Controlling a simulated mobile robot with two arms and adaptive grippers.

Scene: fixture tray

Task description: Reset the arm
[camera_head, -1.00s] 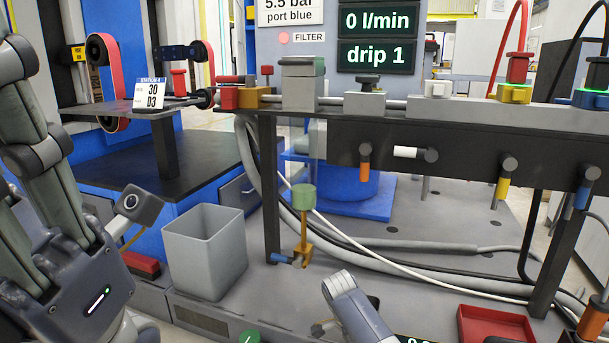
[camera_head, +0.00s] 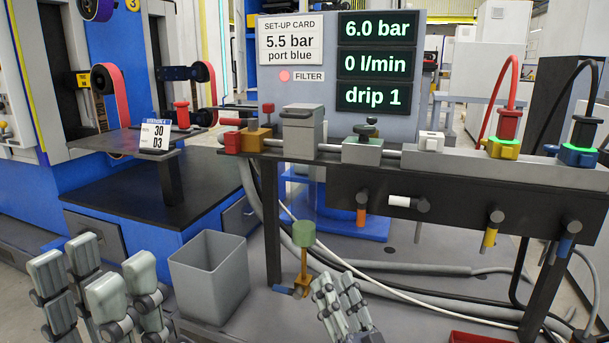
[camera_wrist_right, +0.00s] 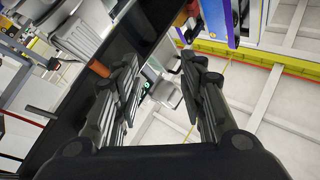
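My left gripper (camera_head: 98,285) is at the lower left in the head view, fingers pointing up. Its fingers stand apart with nothing visible between them. It is left of the grey bin and in front of the blue machine. My right gripper (camera_head: 340,300) is at the bottom centre, fingers up, below the fixture bench. In the right wrist view my right gripper (camera_wrist_right: 158,85) has its two fingers apart, with no object held between them. Most of both arms is out of view.
The grey open bin (camera_head: 209,278) stands between my grippers. A green-topped yellow post (camera_head: 304,262) is just behind my right gripper. The dark fixture bench (camera_head: 340,190) carries a block and valves. A red tray (camera_head: 478,338) shows at the bottom edge.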

